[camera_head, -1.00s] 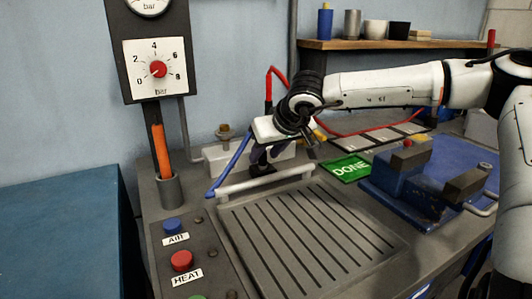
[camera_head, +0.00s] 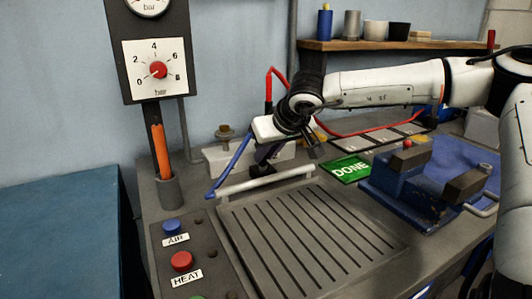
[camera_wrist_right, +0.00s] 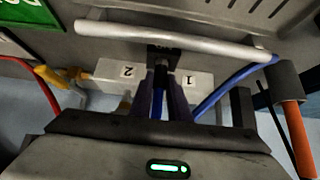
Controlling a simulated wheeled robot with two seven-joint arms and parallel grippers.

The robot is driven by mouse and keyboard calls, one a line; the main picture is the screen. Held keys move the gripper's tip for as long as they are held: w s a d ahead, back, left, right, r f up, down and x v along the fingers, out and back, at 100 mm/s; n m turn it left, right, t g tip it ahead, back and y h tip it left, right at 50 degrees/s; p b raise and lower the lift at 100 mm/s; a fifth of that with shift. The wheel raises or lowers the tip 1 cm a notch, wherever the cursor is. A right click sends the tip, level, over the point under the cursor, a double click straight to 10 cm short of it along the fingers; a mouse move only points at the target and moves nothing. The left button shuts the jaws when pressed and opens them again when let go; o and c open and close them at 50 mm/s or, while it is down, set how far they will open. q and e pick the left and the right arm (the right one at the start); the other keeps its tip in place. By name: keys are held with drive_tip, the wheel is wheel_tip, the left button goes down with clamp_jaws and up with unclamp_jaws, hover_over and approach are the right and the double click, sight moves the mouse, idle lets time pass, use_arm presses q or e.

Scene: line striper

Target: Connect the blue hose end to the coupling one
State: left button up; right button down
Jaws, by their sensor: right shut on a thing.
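The blue hose (camera_head: 228,168) runs from my right gripper down to the left in the head view, and shows right of the fingers in the right wrist view (camera_wrist_right: 212,101). My right gripper (camera_wrist_right: 160,98) is shut on the blue hose end (camera_wrist_right: 158,104), blue between the two dark fingers. A pale coupling block (camera_wrist_right: 196,82) lies beside the fingers, with labels 1 (camera_wrist_right: 188,79) and 2 (camera_wrist_right: 128,72). The fingers partly cover the block, close to label 1. I cannot tell whether the hose end touches coupling one. My left gripper is not in view.
A pale bar (camera_head: 265,181) runs in front of the block, before a slotted plate (camera_head: 310,240). A red hose with a yellow fitting (camera_wrist_right: 52,78) is at coupling two's side. A green DONE sign (camera_head: 350,168) and blue vise (camera_head: 405,185) stand to the right.

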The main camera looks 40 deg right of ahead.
drive_tip(key=shift+r+p, duration=0.4)
drive_tip(key=shift+r, duration=0.3)
drive_tip(key=shift+r+p, duration=1.35)
drive_tip(key=shift+r, duration=0.5)
